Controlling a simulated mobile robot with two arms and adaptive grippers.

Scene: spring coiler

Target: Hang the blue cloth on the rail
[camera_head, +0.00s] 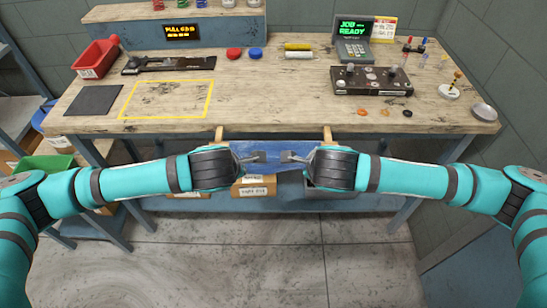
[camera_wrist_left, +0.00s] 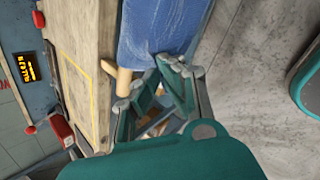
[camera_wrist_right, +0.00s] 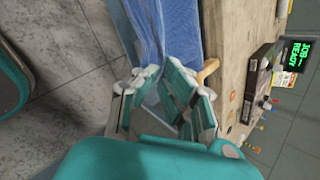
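The blue cloth (camera_head: 268,153) is stretched between my two grippers, just in front of the workbench's front edge. My left gripper (camera_head: 251,158) is closed at its left end; the cloth shows in the left wrist view (camera_wrist_left: 160,28). My right gripper (camera_head: 291,157) is closed at its right end; the cloth runs to its fingertips in the right wrist view (camera_wrist_right: 148,28). The wooden rail (camera_wrist_left: 124,84) shows only a short end beside the cloth, near a wooden bracket (camera_wrist_left: 108,68). The cloth hides the rest, and whether it rests on the rail is unclear.
Two wooden supports (camera_head: 219,134) (camera_head: 327,134) stick out from the workbench (camera_head: 280,118). Labelled boxes (camera_head: 252,188) sit underneath on a low shelf. A black device (camera_head: 372,80), a red bin (camera_head: 97,58) and small parts stand on top. The floor in front is clear.

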